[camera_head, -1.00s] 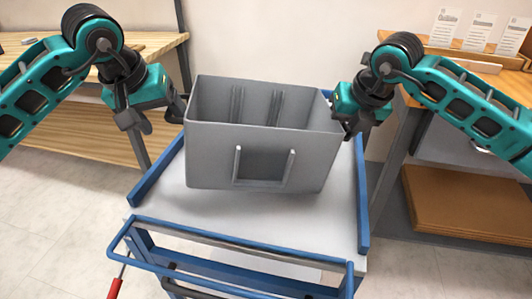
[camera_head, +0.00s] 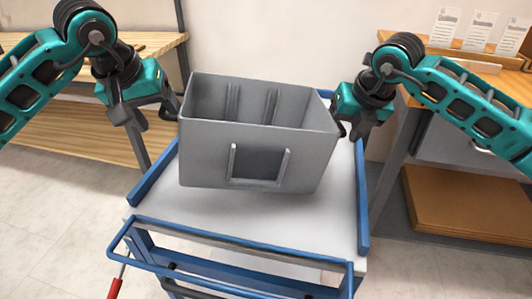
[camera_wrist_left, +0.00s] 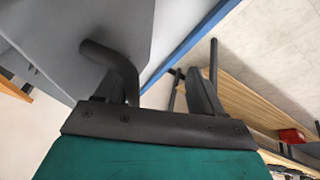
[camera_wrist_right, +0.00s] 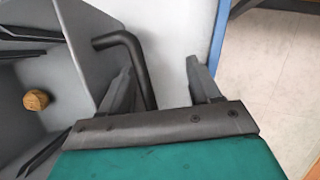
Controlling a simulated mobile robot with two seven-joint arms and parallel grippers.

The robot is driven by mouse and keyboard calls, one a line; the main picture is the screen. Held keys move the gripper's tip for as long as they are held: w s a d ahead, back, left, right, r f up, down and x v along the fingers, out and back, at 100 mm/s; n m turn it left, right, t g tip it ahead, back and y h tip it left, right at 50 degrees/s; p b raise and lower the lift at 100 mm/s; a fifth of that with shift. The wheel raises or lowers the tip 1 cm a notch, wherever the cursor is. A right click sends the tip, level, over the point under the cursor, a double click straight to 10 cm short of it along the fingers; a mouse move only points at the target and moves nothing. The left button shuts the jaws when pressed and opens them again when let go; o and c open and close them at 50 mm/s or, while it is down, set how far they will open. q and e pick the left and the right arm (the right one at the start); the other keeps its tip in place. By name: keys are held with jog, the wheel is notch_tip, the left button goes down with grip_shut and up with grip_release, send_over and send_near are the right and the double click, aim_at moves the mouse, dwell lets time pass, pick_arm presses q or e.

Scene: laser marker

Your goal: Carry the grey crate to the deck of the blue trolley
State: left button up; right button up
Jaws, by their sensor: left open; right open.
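The grey crate (camera_head: 245,150) is an open box over the deck (camera_head: 325,215) of the blue trolley (camera_head: 151,185). It looks slightly tilted; I cannot tell whether its whole base touches the deck. My left gripper (camera_head: 152,114) is open at the crate's left side. In the left wrist view a bent black handle (camera_wrist_left: 122,66) of the crate shows by one finger. My right gripper (camera_head: 354,128) is open at the right side. In the right wrist view the other black handle (camera_wrist_right: 135,62) shows between the open fingers, nearer the left one.
A small round brown object (camera_wrist_right: 36,99) lies inside the crate. A wooden bench (camera_head: 75,125) stands at the left. A wooden-topped table (camera_head: 470,65) with white cards stands at the right, with brown boards (camera_head: 465,200) on a shelf below. The trolley's push bar (camera_head: 235,258) is in front.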

pick_arm(q)
jog(key=shift+d+r+h, duration=0.3)
jog(key=shift+d+r, duration=0.05)
jog(key=shift+d, duration=0.15)
pick_arm(e)
jog(key=shift+s+a, duration=0.15)
jog(key=shift+a, duration=0.15)
jog(key=shift+r, duration=0.25)
pick_arm(q)
jog(key=shift+f, duration=0.25)
pick_arm(e)
jog(key=v, duration=0.7)
jog(key=shift+r, duration=0.25)
jog(key=shift+s+d, duration=0.1)
jog(key=shift+d, duration=0.05)
pick_arm(q)
jog(key=shift+a, duration=0.2)
jog(key=c, duration=0.9)
pick_arm(e)
jog(key=shift+d, duration=0.2)
pick_arm(q)
jog(key=shift+r, duration=0.1)
jog(key=p+v, duration=0.5)
jog(key=v, duration=0.4)
pick_arm(e)
jog(key=shift+r, duration=2.4)
jog(key=shift+c, duration=0.3)
